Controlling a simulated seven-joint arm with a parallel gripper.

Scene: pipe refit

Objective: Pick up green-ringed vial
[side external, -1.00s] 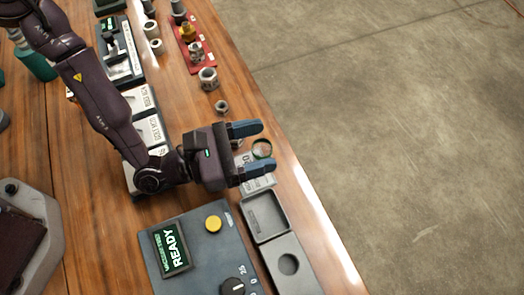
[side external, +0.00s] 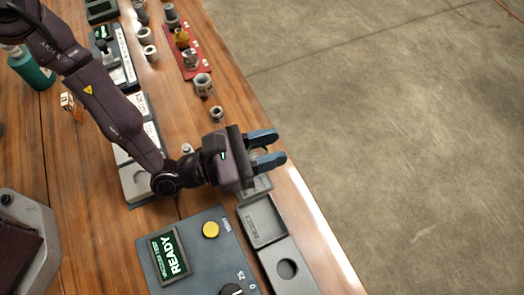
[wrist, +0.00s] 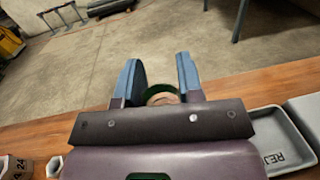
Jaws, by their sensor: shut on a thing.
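The green-ringed vial (wrist: 162,94) shows in the wrist view as a round top with a dark green ring, between my two blue fingers. In the side external view the vial (side external: 259,151) is mostly hidden by the fingers. My gripper (side external: 280,147) is shut on the vial, near the table's right edge; its fingers (wrist: 158,60) stand on either side of the vial in the wrist view. The vial's lower part is hidden, so I cannot tell whether it touches the surface below.
A grey tray (side external: 278,235) and a plate with a round hole (side external: 287,270) lie just below the gripper. A tester (side external: 195,225) reading READY, with a yellow button, stands left of them. Metal fittings (side external: 202,85) line the table above. Open floor lies to the right.

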